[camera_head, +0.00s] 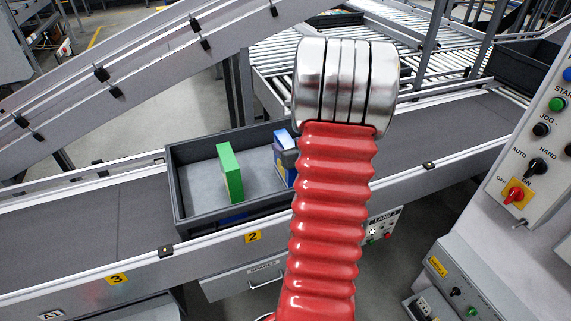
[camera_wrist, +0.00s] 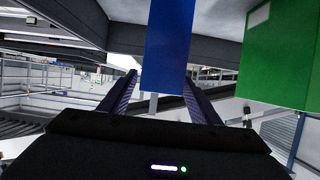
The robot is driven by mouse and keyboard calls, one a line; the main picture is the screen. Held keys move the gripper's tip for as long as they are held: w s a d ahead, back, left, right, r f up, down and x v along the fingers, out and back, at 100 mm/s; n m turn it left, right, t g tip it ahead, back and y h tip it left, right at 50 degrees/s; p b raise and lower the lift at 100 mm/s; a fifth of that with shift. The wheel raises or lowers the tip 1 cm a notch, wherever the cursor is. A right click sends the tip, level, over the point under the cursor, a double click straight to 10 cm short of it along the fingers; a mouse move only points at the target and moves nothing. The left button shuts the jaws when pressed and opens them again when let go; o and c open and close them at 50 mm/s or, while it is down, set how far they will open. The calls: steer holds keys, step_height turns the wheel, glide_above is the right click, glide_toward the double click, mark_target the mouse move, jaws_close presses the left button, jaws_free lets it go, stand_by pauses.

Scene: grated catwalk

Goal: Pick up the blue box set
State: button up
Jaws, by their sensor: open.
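A blue box (camera_head: 282,138) stands in a dark grey tray (camera_head: 188,190) on the conveyor, partly hidden behind my arm in the head view. In the wrist view the blue box (camera_wrist: 167,45) is upright in the picture, between the two fingers of my gripper (camera_wrist: 159,82). The fingers are spread, with a gap visible beside the box; whether either touches it I cannot tell. A green box (camera_head: 230,172) stands to the left in the tray. It shows at the right of the wrist view (camera_wrist: 278,55). Another blue item (camera_head: 234,217) lies low by the tray's front wall, mostly hidden.
The conveyor belt (camera_head: 85,222) runs left and right of the tray. A sloping metal conveyor frame (camera_head: 130,65) crosses behind it. A control panel (camera_head: 530,150) stands at the right. The tray floor between the green and blue boxes is bare.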

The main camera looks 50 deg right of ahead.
steer(key=shift+x, duration=1.15)
steer(key=shift+c, duration=0.4)
jaws_close()
steer(key=shift+r, duration=0.1)
